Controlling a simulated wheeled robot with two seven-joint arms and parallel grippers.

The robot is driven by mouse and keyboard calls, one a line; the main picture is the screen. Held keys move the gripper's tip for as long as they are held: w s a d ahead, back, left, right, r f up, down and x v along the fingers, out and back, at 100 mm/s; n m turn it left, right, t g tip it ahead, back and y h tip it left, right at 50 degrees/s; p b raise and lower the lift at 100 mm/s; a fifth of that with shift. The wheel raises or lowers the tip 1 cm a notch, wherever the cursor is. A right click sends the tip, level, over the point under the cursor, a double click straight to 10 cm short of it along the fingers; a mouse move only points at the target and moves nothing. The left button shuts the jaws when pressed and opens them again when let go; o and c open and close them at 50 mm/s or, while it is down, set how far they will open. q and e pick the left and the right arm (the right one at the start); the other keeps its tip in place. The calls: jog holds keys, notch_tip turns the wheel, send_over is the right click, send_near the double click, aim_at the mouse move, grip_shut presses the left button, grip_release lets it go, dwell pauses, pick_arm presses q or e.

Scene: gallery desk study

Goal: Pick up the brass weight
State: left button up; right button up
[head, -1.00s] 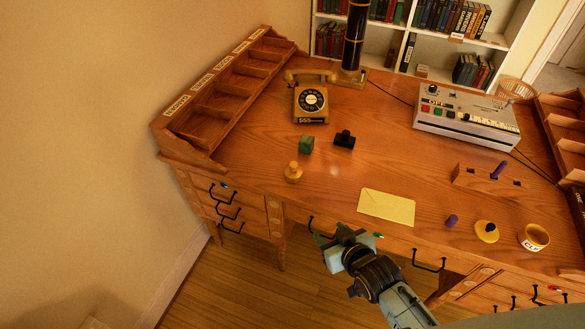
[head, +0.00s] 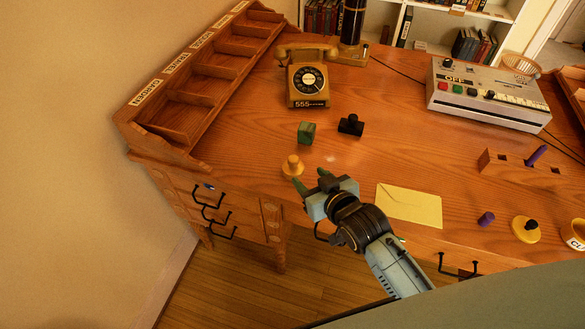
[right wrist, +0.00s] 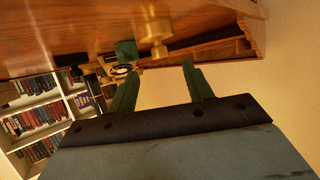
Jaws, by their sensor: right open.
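The brass weight (head: 292,166) stands upright on the wooden desk near its front left edge, a small yellow-gold piece with a knob on top. My right gripper (head: 311,182) is open and empty, close to the weight on its right and front side, apart from it. In the right wrist view the weight (right wrist: 154,35) shows beyond and between the two green fingertips (right wrist: 157,80). My left gripper is not in view.
A green cube (head: 306,132) and a black stamp-like piece (head: 350,125) stand behind the weight. A yellow envelope (head: 409,205) lies to the right. A telephone (head: 308,85) and pigeonhole rack (head: 165,120) are farther back and left.

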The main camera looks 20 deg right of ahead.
aim_at(295, 161)
jog(key=x, duration=0.4)
jog(key=shift+w+f+b, duration=0.15)
jog(key=shift+w+b, duration=0.15)
jog(key=shift+b, duration=0.05)
jog(key=shift+w+a+f, duration=0.1)
jog(key=shift+w+a, duration=0.05)
jog(key=shift+w, duration=0.25)
jog(key=x, duration=0.2)
jog(key=b+x, duration=0.1)
jog(key=x, duration=0.2)
jog(key=shift+r, duration=0.25)
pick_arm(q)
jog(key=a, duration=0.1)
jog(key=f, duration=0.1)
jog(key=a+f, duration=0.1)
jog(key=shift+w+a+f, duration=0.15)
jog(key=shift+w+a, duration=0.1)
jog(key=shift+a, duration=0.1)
pick_arm(e)
jog(key=shift+c, duration=0.3)
grip_shut()
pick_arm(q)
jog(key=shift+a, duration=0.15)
pick_arm(e)
jog(key=shift+w+r, duration=0.1)
jog(key=shift+r, duration=0.05)
